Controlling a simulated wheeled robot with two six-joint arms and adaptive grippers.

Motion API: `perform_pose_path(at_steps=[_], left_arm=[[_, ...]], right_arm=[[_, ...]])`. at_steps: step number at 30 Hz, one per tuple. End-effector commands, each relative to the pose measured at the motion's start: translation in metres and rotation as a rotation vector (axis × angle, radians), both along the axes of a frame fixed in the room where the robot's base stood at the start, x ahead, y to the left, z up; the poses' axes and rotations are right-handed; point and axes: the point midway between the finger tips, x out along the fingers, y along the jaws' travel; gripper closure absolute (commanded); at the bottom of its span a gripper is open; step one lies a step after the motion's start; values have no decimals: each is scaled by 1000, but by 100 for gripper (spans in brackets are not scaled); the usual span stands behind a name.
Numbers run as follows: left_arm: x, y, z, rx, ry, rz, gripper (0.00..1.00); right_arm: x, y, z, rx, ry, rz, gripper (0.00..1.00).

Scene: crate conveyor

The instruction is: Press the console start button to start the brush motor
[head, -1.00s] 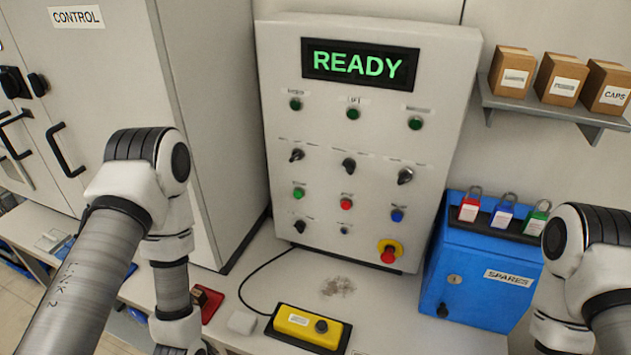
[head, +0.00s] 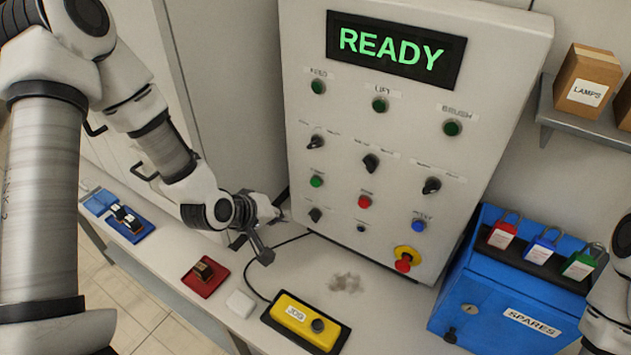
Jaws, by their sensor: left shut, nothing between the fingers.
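The console (head: 300,120) is a pale upright panel whose display (head: 395,50) reads READY in green. A green button (head: 316,181) sits at the left of its button row; its small label is too blurred to read surely. A red button (head: 364,202) and a blue button (head: 418,225) are in the same row. The green lamp under the BRUSH label (head: 452,128) looks dark. My left gripper (head: 276,218) is shut and empty, left of the console's lower left corner, below the green button and apart from it. My right gripper is out of view.
A red emergency knob (head: 404,262) is at the console's lower right. A yellow control box (head: 305,322) with a cable lies on the bench. A red tray (head: 205,288) and blue tray (head: 130,233) are at left. A blue SPARES box (head: 475,300) with padlocks stands at right.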

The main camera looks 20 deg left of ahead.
Motion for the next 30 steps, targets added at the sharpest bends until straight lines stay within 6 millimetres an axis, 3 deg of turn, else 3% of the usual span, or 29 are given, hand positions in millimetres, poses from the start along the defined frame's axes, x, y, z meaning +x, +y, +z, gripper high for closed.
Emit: perform_pose_path(at_steps=[11,24,30], left_arm=[[7,-1,-2,3,0,-2,100],[67,-10,-1,4,0,-3,100],[84,-12,-1,3,0,-2,100]], right_arm=[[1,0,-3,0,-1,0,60],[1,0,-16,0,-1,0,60],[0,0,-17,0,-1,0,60]])
